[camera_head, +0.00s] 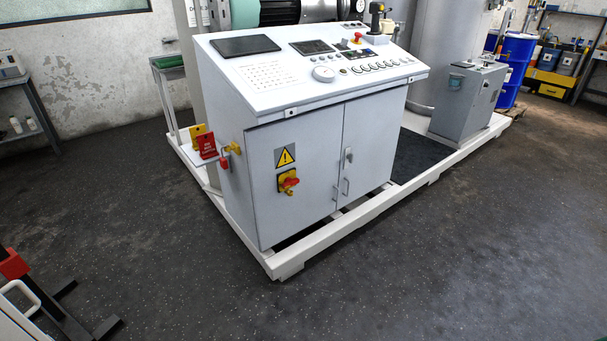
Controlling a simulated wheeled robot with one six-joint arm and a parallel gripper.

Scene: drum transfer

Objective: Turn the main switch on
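The main switch (288,181) is a red rotary handle on a yellow plate, low on the left door of a white control cabinet (260,215). A yellow warning triangle sign (285,156) sits just above it. A small brass-coloured piece shows at the lower edge of the switch; I cannot tell what it is. The handle looks tilted, but its exact position is too small to read. My gripper is not in view.
The cabinet stands on a white raised frame (290,262) with a low edge. The dark floor (390,270) in front is clear. A grey box (468,100) stands at the right.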

